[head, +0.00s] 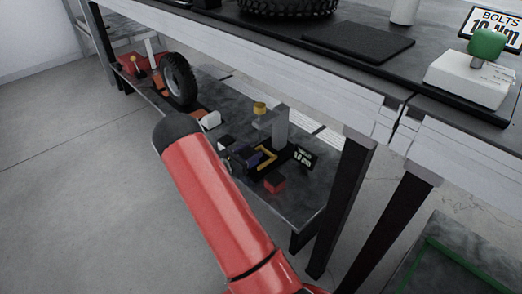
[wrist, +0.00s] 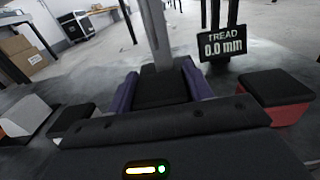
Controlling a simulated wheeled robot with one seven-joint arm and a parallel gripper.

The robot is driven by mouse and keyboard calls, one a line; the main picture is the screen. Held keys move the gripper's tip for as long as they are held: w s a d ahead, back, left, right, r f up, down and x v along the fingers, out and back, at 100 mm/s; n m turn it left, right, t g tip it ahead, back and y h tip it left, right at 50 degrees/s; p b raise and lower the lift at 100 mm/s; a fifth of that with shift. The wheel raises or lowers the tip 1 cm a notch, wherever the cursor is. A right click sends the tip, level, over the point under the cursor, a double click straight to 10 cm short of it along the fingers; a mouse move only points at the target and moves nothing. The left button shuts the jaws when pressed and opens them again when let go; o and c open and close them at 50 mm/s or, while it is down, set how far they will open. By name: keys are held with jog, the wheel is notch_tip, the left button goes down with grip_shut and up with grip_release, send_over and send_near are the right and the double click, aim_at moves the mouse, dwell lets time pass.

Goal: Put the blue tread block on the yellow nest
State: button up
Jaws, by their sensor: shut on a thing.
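The blue tread block (head: 250,160) shows as a small purple-blue patch on the lower shelf in the head view. In the wrist view its purple-blue sides (wrist: 194,80) flank a dark middle part. My gripper (wrist: 160,90) is shut on it; the gripper's dark body covers the bottom of that view. The yellow nest (head: 267,153) is a yellow outline on a dark base, partly hidden by the block and gripper. The block is at its left side, very close or over it; I cannot tell whether it touches. The nest is hidden in the wrist view.
A grey gauge post (head: 281,126) with a yellow knob (head: 259,107) rises behind the nest. A "TREAD 0.0 mm" display (wrist: 222,43) stands right of it. A red block (head: 274,183) sits in front, a white block (head: 211,119) to the left. The bench top overhangs the shelf.

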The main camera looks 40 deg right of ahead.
jog(key=shift+d, duration=0.75)
jog(key=d, duration=0.4)
jog(key=shift+w+d+b, duration=0.1)
jog(key=shift+w+b, duration=0.1)
jog(key=shift+b, duration=0.1)
jog(key=shift+f, duration=0.7)
jog(key=shift+f, duration=0.15)
jog(key=o, duration=1.1)
